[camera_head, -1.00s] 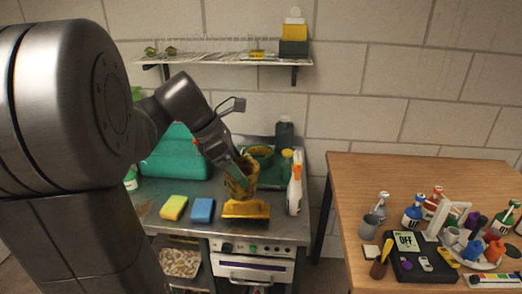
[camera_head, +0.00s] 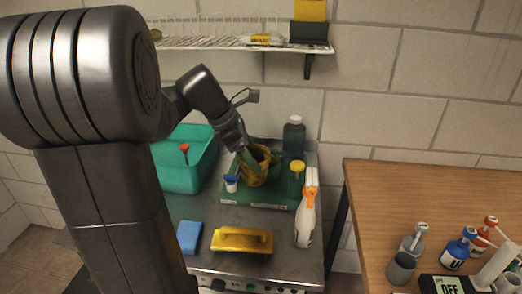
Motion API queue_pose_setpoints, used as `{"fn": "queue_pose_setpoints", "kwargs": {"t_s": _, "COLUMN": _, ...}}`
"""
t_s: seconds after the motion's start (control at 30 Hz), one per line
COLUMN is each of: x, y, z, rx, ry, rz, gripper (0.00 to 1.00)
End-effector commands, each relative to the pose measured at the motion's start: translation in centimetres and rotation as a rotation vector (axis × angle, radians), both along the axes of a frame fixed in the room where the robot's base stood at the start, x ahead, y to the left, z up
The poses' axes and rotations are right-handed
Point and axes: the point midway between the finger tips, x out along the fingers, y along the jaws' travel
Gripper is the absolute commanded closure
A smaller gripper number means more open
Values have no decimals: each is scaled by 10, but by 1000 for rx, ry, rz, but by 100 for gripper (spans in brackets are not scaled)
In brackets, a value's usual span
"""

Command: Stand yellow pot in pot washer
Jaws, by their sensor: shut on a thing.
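The yellow pot (camera_head: 262,163) is a dirty, mottled yellow cup on the far part of the metal counter. My gripper (camera_head: 246,160) reaches down from the upper left and is shut on the pot's wall; a green finger shows across its left side. The pot looks upright or slightly tilted, over the green tray (camera_head: 270,198); I cannot tell whether its base touches. Nothing in view is clearly marked as the pot washer. An appliance front with knobs (camera_head: 250,288) shows only its top strip below the counter edge.
A teal tub (camera_head: 185,178) stands left, a blue-capped jar (camera_head: 231,184) beside the pot. A dark bottle (camera_head: 293,142), yellow-topped bottle (camera_head: 296,184) and white spray bottle (camera_head: 306,220) stand right. A yellow-handled tool (camera_head: 242,241) and blue sponge (camera_head: 189,237) lie in front.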

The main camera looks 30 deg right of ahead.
Motion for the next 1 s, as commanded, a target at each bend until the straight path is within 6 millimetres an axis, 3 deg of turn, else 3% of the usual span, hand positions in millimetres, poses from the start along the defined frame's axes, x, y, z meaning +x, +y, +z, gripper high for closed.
{"fn": "queue_pose_setpoints", "kwargs": {"t_s": 0.4, "x": 74, "y": -63, "z": 1, "rx": 0, "ry": 1, "rz": 0, "gripper": 56}}
{"fn": "queue_pose_setpoints", "kwargs": {"t_s": 0.7, "x": 118, "y": -99, "z": 2, "rx": 0, "ry": 0, "rz": 0, "gripper": 56}}
{"fn": "queue_pose_setpoints", "kwargs": {"t_s": 0.77, "x": 124, "y": -105, "z": 1, "rx": 0, "ry": 0, "rz": 0, "gripper": 56}}
{"fn": "queue_pose_setpoints", "kwargs": {"t_s": 1.0, "x": 123, "y": -103, "z": -29, "rx": 0, "ry": 1, "rz": 2, "gripper": 56}}
